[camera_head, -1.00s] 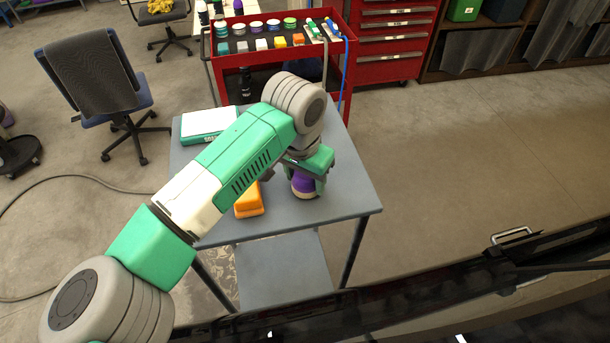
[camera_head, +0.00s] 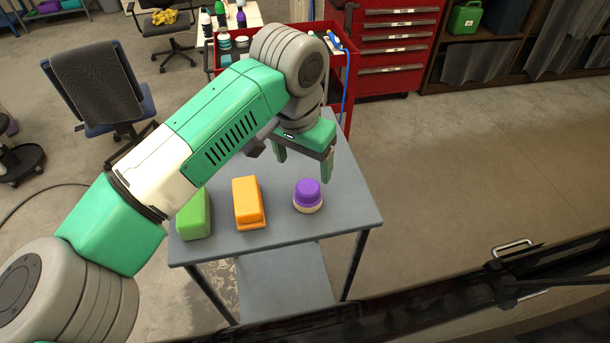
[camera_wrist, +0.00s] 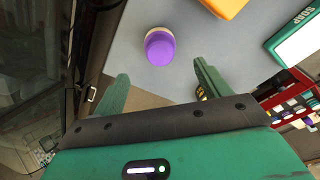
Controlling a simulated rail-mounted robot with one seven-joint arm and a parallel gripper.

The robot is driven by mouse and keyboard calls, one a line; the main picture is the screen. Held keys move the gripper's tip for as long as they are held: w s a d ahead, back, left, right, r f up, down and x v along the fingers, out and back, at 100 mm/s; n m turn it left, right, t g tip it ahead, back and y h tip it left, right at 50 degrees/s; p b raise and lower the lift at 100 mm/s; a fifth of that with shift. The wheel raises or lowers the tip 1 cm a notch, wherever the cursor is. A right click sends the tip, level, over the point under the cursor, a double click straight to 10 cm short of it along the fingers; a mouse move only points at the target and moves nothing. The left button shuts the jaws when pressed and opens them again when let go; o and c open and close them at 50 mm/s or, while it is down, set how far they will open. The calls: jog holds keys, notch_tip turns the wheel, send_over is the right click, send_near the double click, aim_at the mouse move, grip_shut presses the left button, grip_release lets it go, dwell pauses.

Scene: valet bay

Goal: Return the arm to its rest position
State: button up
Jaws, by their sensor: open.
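My gripper (camera_head: 303,167) is open and empty above the grey table (camera_head: 345,205), behind and above a purple-topped round pad with a cream base (camera_head: 308,195). The pad stands on the table, apart from the fingers. In the wrist view, my gripper (camera_wrist: 160,90) has its two fingers spread wide, with the purple pad (camera_wrist: 160,48) beyond them. My arm reaches from the lower left across the table and hides part of its back.
An orange block (camera_head: 247,201) and a green block (camera_head: 194,215) stand on the table. A red cart (camera_head: 343,75) with bottles and pads is behind. An office chair (camera_head: 95,90) stands at the left. A dark bar with a handle (camera_head: 512,246) runs along the lower right. Floor at right is clear.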

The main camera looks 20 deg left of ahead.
jog(key=shift+s+r, duration=0.15)
jog(key=shift+r, duration=0.75)
